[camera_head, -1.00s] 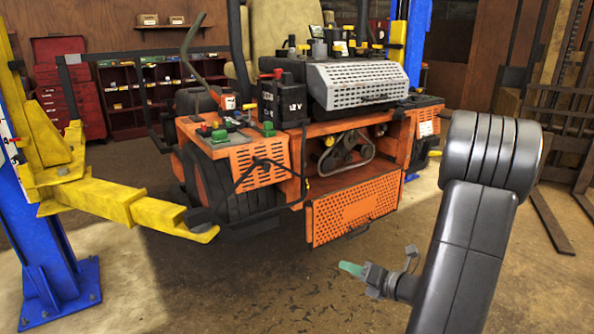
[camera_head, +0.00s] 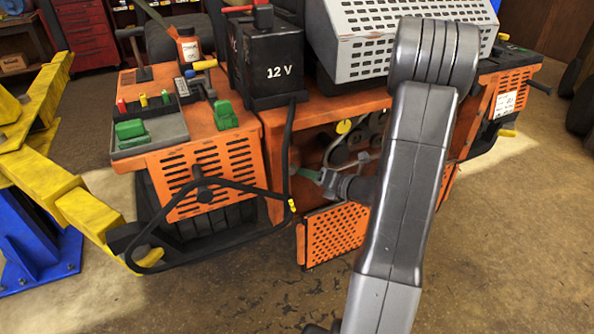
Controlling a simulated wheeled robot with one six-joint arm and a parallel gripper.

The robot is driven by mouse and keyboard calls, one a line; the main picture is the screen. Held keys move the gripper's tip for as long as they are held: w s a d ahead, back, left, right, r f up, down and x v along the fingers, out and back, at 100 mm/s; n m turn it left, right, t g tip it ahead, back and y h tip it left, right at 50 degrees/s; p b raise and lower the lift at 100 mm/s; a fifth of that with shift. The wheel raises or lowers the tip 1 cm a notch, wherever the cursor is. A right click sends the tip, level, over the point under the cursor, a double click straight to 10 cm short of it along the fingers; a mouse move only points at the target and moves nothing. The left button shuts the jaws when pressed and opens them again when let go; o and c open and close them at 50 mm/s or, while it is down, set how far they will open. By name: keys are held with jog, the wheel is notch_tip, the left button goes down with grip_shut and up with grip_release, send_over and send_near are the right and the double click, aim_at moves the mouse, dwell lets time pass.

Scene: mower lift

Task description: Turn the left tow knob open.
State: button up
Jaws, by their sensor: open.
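My gripper (camera_head: 312,174) has green fingertips that point left in front of the bay, below and a little left of the yellow knob. It is open with nothing seen in it. I cannot tell its distance from the mower.
A perforated orange panel (camera_head: 335,235) hangs low under the bay. A black bent bar (camera_head: 262,190) and a cable stand out left of my gripper. A 12 V battery (camera_head: 270,65) sits above. A yellow lift arm (camera_head: 85,212) is at left. Floor in front is clear.

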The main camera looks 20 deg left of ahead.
aim_at(294, 170)
jog(key=x, duration=0.7)
jog(key=shift+w+r, duration=0.2)
jog(key=c, duration=1)
